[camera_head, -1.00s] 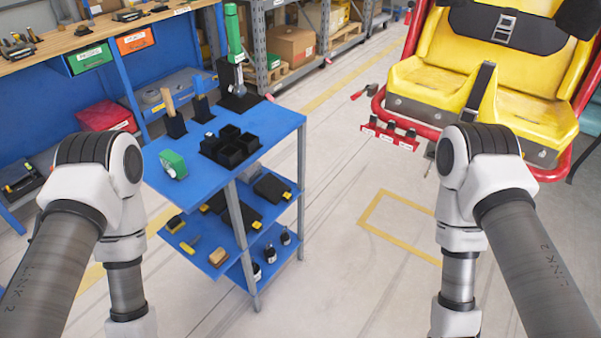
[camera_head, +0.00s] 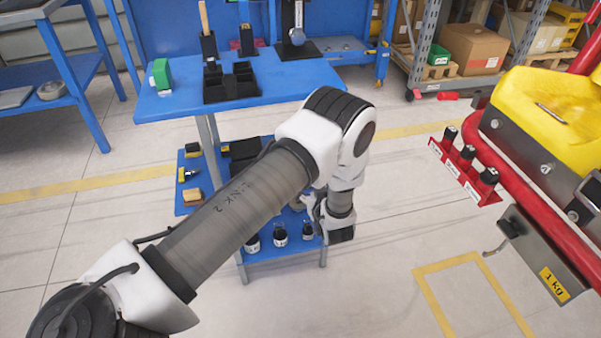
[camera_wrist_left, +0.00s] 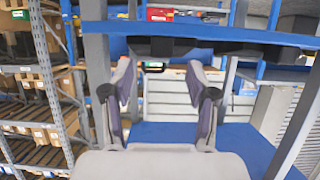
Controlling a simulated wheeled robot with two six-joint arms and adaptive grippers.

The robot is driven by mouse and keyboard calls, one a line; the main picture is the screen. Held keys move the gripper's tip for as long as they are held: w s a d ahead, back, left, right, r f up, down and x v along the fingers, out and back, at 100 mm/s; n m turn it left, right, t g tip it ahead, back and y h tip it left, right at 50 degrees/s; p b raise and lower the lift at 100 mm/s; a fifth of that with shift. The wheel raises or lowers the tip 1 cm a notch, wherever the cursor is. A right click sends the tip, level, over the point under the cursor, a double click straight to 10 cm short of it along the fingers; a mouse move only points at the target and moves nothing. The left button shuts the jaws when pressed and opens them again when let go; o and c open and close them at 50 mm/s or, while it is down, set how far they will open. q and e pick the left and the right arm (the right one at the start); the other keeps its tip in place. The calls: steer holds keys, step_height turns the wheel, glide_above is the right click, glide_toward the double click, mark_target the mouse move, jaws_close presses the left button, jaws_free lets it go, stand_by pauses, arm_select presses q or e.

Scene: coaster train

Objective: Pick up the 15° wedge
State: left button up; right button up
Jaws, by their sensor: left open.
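I cannot pick out the 15° wedge for certain in either view. The blue cart (camera_head: 290,84) stands ahead in the head view. On its top are a green piece (camera_head: 161,74), a black divided bin (camera_head: 230,82) and upright black holders at the back. My left arm reaches across the head view to the cart's right front, its wrist low beside the lower shelves. In the left wrist view my left gripper (camera_wrist_left: 158,75) is open, with nothing between its fingers and a blue shelf edge just beyond. My right gripper is not in view.
The lower shelves hold a tan block (camera_head: 193,197) and several dark bottles (camera_head: 280,231). A red rack (camera_head: 466,174) with black-topped items and a yellow coaster seat (camera_head: 545,115) stand at right.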

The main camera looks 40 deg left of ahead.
arm_select(q)
steer(key=b+x, duration=0.1)
steer(key=x, duration=0.4)
steer(key=shift+s+f, duration=0.1)
steer(key=shift+f, duration=0.05)
jaws_close()
